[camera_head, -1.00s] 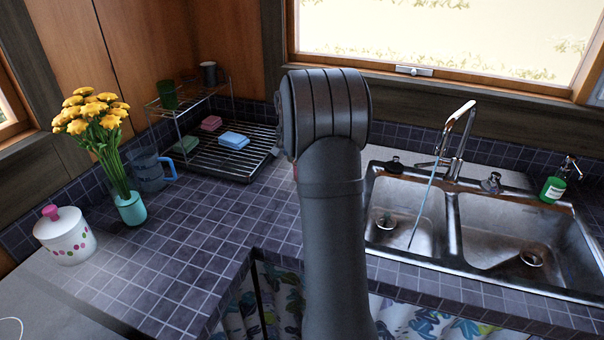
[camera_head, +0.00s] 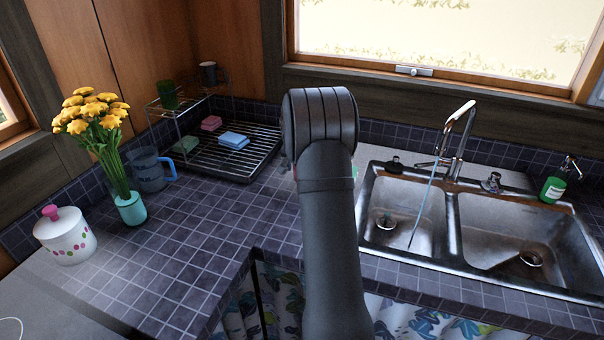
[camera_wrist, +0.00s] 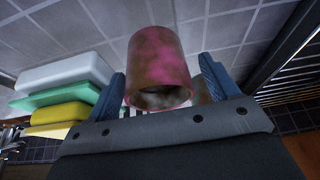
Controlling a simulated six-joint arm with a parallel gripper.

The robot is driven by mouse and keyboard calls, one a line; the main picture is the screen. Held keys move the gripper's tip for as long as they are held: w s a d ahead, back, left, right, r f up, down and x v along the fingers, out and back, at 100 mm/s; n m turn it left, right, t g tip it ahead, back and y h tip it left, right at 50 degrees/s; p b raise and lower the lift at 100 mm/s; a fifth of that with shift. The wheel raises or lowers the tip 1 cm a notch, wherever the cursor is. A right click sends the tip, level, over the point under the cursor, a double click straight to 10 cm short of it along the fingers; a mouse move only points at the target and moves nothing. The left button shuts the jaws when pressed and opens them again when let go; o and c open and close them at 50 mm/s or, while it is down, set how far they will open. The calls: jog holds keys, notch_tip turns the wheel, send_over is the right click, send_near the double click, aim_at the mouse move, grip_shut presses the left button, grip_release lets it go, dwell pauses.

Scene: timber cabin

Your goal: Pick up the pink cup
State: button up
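The pink cup (camera_wrist: 158,65) shows in the wrist view, worn pink with brownish patches, its open mouth facing the camera. My gripper (camera_wrist: 165,88) has its two blue fingers apart, one on each side of the cup. The left finger is close to the cup's wall; whether it touches cannot be told. A gap shows between the cup and the right finger. In the head view my arm hides both the gripper and the cup.
Stacked white, green and yellow blocks (camera_wrist: 65,90) lie left of the fingers in the wrist view. A dark rack (camera_wrist: 290,55) is on the right. In the head view, a dish rack (camera_head: 262,150) stands left of my arm and a double sink (camera_head: 500,235) right.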

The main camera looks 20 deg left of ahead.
jog(key=c, duration=1.1)
jog(key=shift+o, duration=0.2)
jog(key=shift+r, duration=0.1)
